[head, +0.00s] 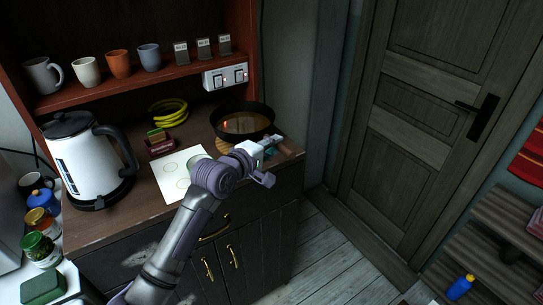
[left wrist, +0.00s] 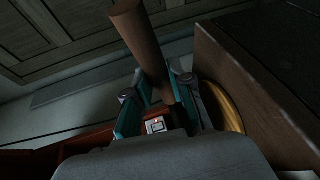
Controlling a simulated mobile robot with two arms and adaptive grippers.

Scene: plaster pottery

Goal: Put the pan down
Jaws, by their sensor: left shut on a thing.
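A dark round pan (head: 243,117) with brownish contents is at the right end of the wooden counter (head: 130,213). A round wooden trivet (head: 223,146) shows partly below the pan's near edge. I cannot tell whether the pan touches it. My left gripper (head: 271,149) is at the near right side of the pan, by the counter's corner. In the left wrist view, the brown handle (left wrist: 142,45) rises between the fingers of my left gripper (left wrist: 157,97), which is shut on it. The pan's bowl is not clear there, but the trivet's edge (left wrist: 224,106) shows.
Mugs (head: 119,64) line the shelf above. A closed door (head: 420,110) is at right.

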